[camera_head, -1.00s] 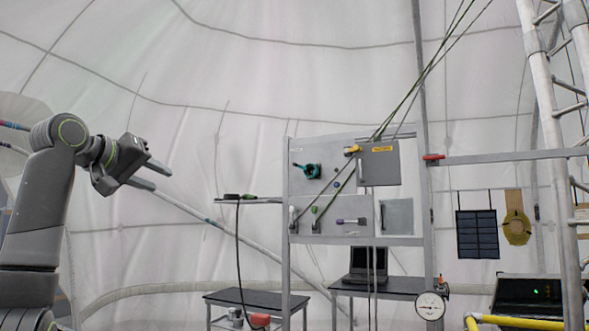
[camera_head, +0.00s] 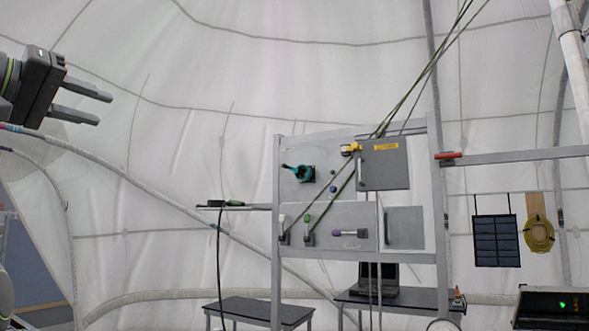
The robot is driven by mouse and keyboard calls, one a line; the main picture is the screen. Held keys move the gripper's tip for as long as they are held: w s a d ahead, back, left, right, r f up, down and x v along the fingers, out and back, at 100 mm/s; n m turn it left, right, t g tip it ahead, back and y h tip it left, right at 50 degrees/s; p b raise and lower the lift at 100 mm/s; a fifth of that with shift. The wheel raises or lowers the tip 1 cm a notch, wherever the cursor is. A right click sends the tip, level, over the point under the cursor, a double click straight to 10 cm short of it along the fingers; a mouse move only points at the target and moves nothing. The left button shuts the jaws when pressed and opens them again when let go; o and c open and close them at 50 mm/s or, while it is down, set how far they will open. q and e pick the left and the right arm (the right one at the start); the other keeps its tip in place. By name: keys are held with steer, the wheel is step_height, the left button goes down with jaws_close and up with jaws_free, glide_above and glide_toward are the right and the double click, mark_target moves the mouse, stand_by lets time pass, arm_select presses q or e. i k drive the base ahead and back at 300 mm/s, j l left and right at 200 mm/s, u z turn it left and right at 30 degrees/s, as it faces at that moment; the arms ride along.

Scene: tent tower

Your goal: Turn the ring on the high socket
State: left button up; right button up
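A teal ring with a short lever pointing left (camera_head: 304,173) sits on a dark socket at the upper left of the grey panel (camera_head: 300,200). I take this for the high socket. My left gripper (camera_head: 104,109) is at the upper left of the view, with its two fingers apart and nothing between them. It is well to the left of the ring and higher in the picture, not touching it. My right gripper is not in view.
A grey box with a yellow label (camera_head: 383,170) stands out right of the ring. Green ropes (camera_head: 412,92) slant across the panel. Levers and a purple-knobbed handle (camera_head: 348,233) sit lower. A small shelf (camera_head: 240,207) juts left. Black-topped tables (camera_head: 258,310) stand below.

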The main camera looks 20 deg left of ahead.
mark_target(308, 175)
steer(key=i+l, duration=0.15)
steer(key=i, duration=0.55)
steer(key=i+l, duration=0.15)
steer(key=i, duration=0.5)
